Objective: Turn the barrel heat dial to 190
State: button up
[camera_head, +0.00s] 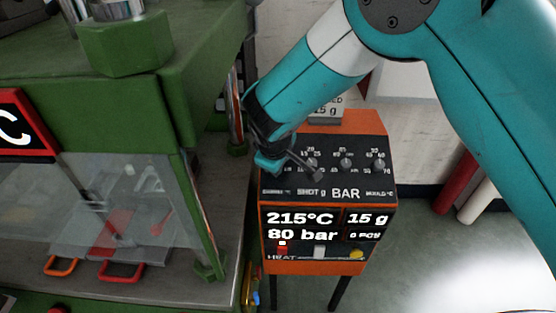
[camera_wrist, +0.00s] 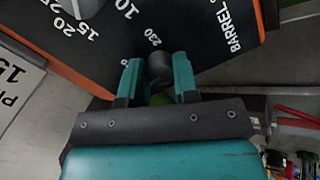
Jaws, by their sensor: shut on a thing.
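The barrel heat dial (camera_wrist: 158,68) is a dark round knob on the black panel in the wrist view. "BARREL" lettering and a "230" mark show near it. My gripper (camera_wrist: 156,84) is shut on this dial, one teal finger on each side. In the head view my gripper (camera_head: 287,168) reaches down to the left end of the control box's sloped top and hides the dial. The display (camera_head: 300,226) on the orange control box (camera_head: 312,268) reads 215°C, 80 bar and 15 g. The dial's pointer cannot be made out.
Other knobs, the shot dial (camera_head: 313,163), the bar dial (camera_head: 346,162) and the mould dial (camera_head: 378,165), sit to the right on the same panel. A green machine (camera_head: 130,80) with a clear guard stands close on the left. Floor is open at right.

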jog(key=shift+a, duration=0.1)
jog(key=o, duration=0.9)
jog(key=b+v, duration=0.2)
jog(key=v, duration=1.5)
jog(key=shift+s+r, duration=0.1)
jog(key=shift+r, duration=0.15)
